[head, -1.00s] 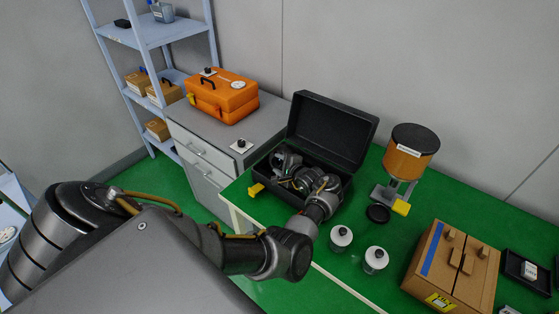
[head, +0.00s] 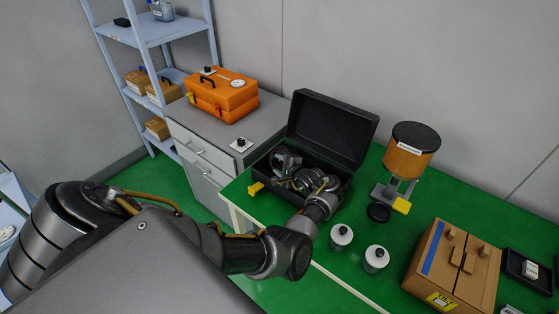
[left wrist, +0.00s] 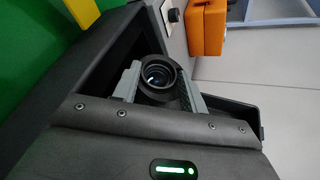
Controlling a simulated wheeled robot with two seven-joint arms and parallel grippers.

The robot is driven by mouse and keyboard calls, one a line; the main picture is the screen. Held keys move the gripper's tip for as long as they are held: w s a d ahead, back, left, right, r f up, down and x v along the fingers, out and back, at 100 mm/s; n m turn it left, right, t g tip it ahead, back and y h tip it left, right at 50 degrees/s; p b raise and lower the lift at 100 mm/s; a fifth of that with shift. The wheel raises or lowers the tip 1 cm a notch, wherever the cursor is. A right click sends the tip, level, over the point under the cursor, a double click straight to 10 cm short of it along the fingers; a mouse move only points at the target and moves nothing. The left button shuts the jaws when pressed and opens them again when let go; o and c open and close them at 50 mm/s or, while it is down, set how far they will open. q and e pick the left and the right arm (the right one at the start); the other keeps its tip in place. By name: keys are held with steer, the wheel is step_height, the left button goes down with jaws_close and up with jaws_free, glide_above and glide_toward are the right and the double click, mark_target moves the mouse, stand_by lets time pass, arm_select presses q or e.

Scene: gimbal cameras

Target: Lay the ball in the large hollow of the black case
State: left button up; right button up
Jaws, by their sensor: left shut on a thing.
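The black case (head: 342,147) stands open at the left end of the green table, its lid raised at the back. My left gripper (head: 283,162) is inside the case's left part, low between its walls. In the left wrist view my left gripper (left wrist: 158,92) is shut on the ball (left wrist: 158,76), of which a dark round lens ring shows. The black case's wall (left wrist: 85,75) is close beside it. The hand hides most of the ball and the hollows, so I cannot tell whether the ball touches the case floor. My right gripper is not in view.
Two white-topped jars (head: 375,258), a black disc (head: 378,213) and an orange drum (head: 411,155) on a stand are right of the case. A brown box (head: 430,268) is farther right. An orange case (head: 222,97) sits on the grey cabinet (head: 258,122) at left.

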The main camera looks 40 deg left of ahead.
arm_select(q)
steer(key=o, duration=1.4)
